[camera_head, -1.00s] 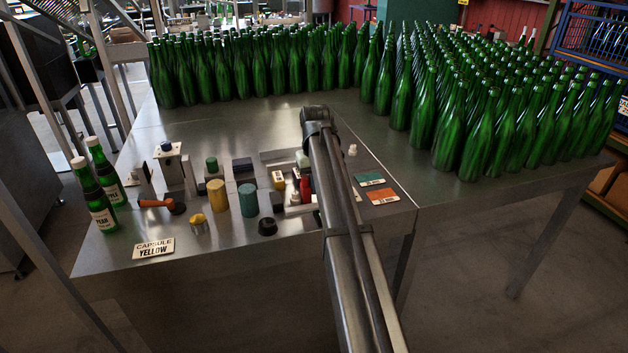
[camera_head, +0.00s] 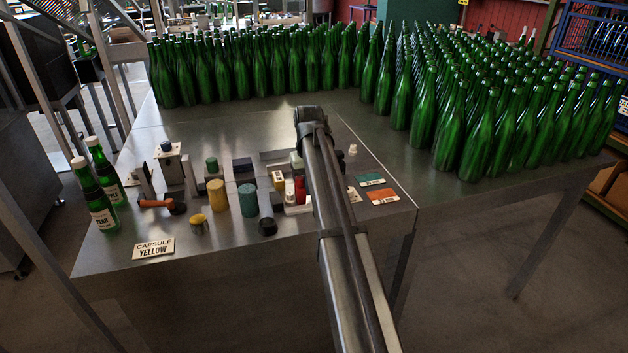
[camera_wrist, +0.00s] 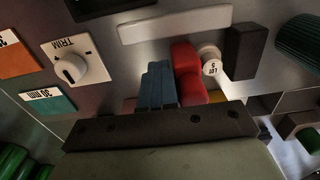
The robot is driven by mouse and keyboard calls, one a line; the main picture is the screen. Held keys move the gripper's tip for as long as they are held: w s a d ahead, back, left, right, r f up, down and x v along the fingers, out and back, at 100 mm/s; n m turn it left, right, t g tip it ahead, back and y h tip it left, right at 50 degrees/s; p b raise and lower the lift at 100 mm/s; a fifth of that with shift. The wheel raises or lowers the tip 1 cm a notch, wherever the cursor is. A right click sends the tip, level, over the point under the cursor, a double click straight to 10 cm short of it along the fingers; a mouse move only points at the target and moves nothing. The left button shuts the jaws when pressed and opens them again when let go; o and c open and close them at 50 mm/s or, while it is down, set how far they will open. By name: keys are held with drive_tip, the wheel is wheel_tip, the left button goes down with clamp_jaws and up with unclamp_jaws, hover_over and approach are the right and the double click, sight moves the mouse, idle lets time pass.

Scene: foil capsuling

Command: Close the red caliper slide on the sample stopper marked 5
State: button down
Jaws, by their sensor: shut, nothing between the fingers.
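The red caliper slide (camera_wrist: 186,58) stands in the middle of the wrist view. It also shows in the head view (camera_head: 301,189). The white sample stopper (camera_wrist: 210,60), marked "LOT 5", is just right of the slide; they look touching or nearly so. A dark block (camera_wrist: 248,52) stands close on the stopper's other side. A pale bar (camera_wrist: 175,32) lies behind them. My gripper (camera_wrist: 157,83) shows blue fingers shut together, empty, close against the slide's left side. Contact cannot be made out for certain. The slide's lower part is hidden by my gripper body.
A TRIM knob (camera_wrist: 76,68), an orange card (camera_wrist: 14,55) and a teal card (camera_wrist: 48,102) lie left in the wrist view. A ridged green cylinder (camera_wrist: 300,45) is at right. Many green bottles (camera_head: 450,120) fill the table's back and right.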

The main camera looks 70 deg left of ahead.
drive_tip(key=shift+s, duration=0.65)
idle(0.7)
drive_tip(key=shift+w, duration=0.2)
drive_tip(key=shift+w, duration=0.4)
drive_tip(key=shift+w, duration=0.1)
drive_tip(key=shift+r, duration=0.1)
wheel_tip(320, 180, up, 7)
idle(1.2)
idle(0.4)
